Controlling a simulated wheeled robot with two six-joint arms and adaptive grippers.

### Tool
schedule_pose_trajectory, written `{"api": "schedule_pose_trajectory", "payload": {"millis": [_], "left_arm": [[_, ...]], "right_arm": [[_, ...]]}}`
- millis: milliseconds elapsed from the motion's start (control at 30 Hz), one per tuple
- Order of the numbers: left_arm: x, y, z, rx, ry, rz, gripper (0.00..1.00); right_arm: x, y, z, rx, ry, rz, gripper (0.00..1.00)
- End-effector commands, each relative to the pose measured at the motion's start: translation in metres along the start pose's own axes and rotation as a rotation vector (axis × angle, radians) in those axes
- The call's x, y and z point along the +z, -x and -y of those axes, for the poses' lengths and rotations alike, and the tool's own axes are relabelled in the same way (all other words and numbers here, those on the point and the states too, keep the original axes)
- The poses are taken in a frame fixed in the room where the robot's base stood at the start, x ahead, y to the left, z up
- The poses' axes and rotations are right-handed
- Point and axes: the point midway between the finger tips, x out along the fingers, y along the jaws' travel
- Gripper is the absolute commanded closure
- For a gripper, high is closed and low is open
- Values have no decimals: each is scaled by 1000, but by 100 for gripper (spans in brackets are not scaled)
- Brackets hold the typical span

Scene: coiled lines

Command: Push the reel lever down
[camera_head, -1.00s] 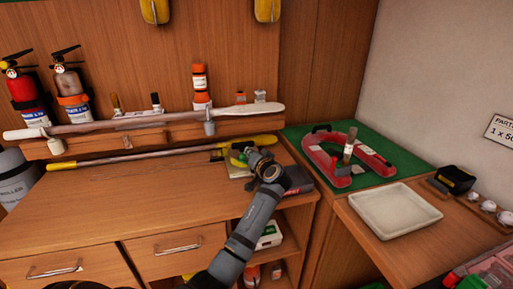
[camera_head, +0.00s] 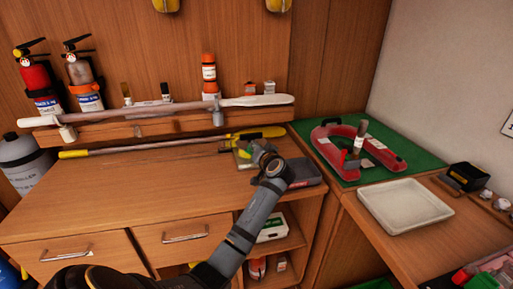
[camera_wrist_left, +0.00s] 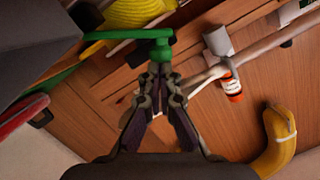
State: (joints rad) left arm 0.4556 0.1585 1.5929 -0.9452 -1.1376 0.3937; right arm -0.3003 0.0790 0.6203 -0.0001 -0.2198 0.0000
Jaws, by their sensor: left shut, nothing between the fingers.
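A green lever (camera_wrist_left: 130,36) shows in the left wrist view, beside a coil of yellow line (camera_wrist_left: 138,10). In the head view only a small bit of green (camera_head: 243,153) shows at the back of the desk, mostly hidden behind my left wrist. My left gripper (camera_wrist_left: 160,70) is shut and empty, its fingertips right by the round end of the green lever. I cannot tell whether they touch it. In the head view the left gripper (camera_head: 256,150) is seen from behind, its fingers largely hidden. My right gripper is not in view.
A long pole (camera_head: 170,112) rests on the back ledge, with another yellow-ended pole (camera_head: 160,145) below it. A dark box (camera_head: 306,172) lies right of my wrist. A red horseshoe-shaped object (camera_head: 388,155) and a white tray (camera_head: 405,206) are on the right. The desk's left part (camera_head: 120,190) is clear.

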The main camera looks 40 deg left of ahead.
Motion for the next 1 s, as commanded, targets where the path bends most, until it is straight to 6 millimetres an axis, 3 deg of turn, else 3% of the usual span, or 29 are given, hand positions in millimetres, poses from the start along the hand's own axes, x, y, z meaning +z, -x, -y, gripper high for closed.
{"api": "schedule_pose_trajectory", "payload": {"millis": [633, 867, 1000], "left_arm": [[32, -7, 11, 73, 367, -1, 100], [27, -6, 12, 73, 361, 0, 100], [9, -6, 20, 75, 362, -2, 100]], "right_arm": [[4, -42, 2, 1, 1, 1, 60], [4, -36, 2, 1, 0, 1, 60], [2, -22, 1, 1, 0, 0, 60]]}}
